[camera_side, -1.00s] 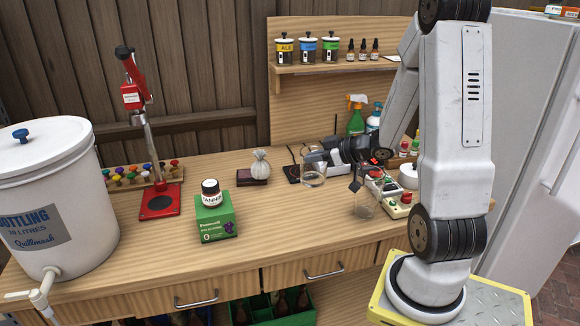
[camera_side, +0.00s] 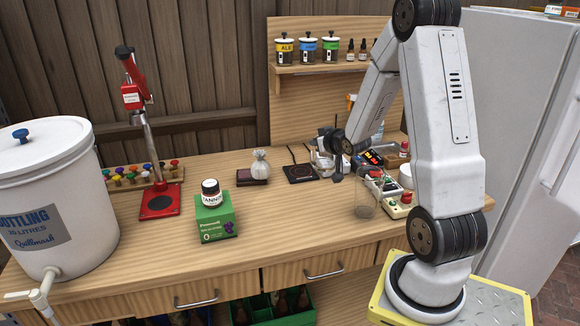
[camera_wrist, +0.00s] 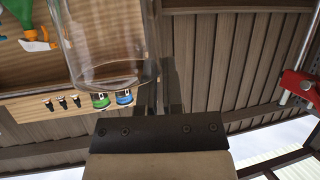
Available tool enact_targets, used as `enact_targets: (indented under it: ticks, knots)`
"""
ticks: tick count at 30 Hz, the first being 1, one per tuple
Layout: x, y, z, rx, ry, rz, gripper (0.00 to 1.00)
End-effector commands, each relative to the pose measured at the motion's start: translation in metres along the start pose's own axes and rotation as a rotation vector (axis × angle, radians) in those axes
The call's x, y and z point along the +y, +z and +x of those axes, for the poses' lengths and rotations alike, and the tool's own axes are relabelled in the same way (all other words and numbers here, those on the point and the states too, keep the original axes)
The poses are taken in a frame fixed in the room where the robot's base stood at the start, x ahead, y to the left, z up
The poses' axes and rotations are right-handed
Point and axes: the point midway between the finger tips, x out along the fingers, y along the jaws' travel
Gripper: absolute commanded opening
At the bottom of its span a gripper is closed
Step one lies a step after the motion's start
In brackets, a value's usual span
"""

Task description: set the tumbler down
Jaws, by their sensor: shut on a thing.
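The tumbler (camera_wrist: 100,45) is clear glass and fills the upper left of the wrist view, close against my fingers. My gripper (camera_wrist: 162,85) is shut on it. In the side view my gripper (camera_side: 328,143) is at the back of the bench, right of the dark square plate. The held glass (camera_side: 321,164) shows only faintly there, partly hidden by my wrist, and I cannot tell whether it touches the bench. A second clear glass (camera_side: 365,206) stands on the bench nearer the front, left of my arm.
The dark square plate (camera_side: 300,173) and a small grey sack (camera_side: 260,166) are to the left. A green box (camera_side: 216,220) bears a jar. Control boxes (camera_side: 398,205) crowd the right. A red capper (camera_side: 158,202) stands far left. The bench's front middle is clear.

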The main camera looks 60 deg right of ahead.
Motion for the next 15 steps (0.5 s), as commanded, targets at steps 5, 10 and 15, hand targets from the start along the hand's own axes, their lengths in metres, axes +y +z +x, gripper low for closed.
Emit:
enact_targets:
  ticks: [5,10,15]
  knots:
    - [0.006,0.004,0.008,-0.005,0.082,0.035,0.00]
    - [0.011,0.008,0.012,-0.010,0.144,0.062,0.00]
    - [0.013,0.010,0.014,-0.011,0.177,0.076,0.00]
